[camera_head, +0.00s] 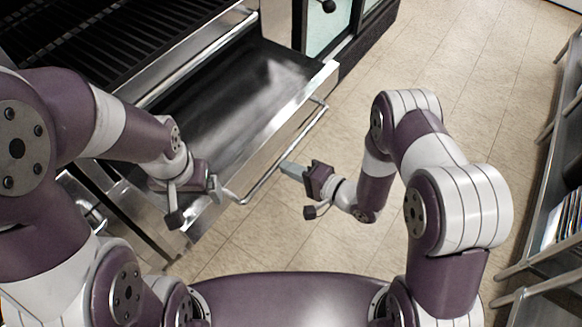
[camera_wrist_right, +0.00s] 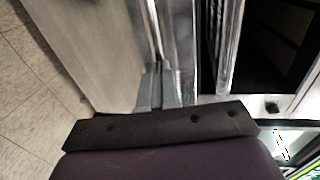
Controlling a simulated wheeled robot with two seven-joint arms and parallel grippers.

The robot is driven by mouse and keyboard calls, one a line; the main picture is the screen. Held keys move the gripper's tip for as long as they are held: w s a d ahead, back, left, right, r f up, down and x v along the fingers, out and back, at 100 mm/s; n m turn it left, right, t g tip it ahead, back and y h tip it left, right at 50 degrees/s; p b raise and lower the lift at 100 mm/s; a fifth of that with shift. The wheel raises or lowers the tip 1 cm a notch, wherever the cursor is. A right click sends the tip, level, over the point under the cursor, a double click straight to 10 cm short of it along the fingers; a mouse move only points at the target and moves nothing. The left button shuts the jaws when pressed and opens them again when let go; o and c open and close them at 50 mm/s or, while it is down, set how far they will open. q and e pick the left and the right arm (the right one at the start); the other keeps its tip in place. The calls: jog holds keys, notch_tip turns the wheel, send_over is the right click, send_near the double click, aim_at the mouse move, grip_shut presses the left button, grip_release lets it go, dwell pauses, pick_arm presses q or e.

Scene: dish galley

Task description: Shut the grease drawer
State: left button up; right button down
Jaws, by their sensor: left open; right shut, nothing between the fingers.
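The grease drawer (camera_head: 235,100) is pulled out from under the grill in the head view. It is a dark, shiny tray with a steel front and a long bar handle (camera_head: 292,152). My right gripper (camera_head: 286,167) is shut and empty, its fingertips close to the outer side of the handle; whether they touch it I cannot tell. In the right wrist view the shut fingers (camera_wrist_right: 158,88) point at steel surfaces. My left gripper (camera_head: 197,203) is open and empty near the drawer's near front corner. My left forearm hides part of the drawer's near side.
The black grill grate (camera_head: 110,45) lies above and behind the drawer. A glass-fronted cabinet (camera_head: 328,28) stands beyond it. A steel shelf rack (camera_head: 555,170) runs along the right edge. The tiled floor (camera_head: 470,80) between is clear.

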jog(key=b, duration=0.3)
send_near(206, 124)
jog(key=b+x, duration=0.2)
jog(key=x, duration=0.1)
jog(key=r+b+x, duration=0.1)
jog(key=x, duration=0.2)
jog(key=r+b+x, duration=0.1)
jog(key=b+x, duration=0.1)
jog(key=x, duration=0.1)
jog(key=shift+w+a+b, duration=0.2)
jog(key=shift+b, duration=0.15)
jog(key=shift+w+a+r, duration=0.15)
jog(key=shift+a, duration=0.05)
jog(key=shift+r, duration=0.3)
jog(key=shift+r, duration=0.15)
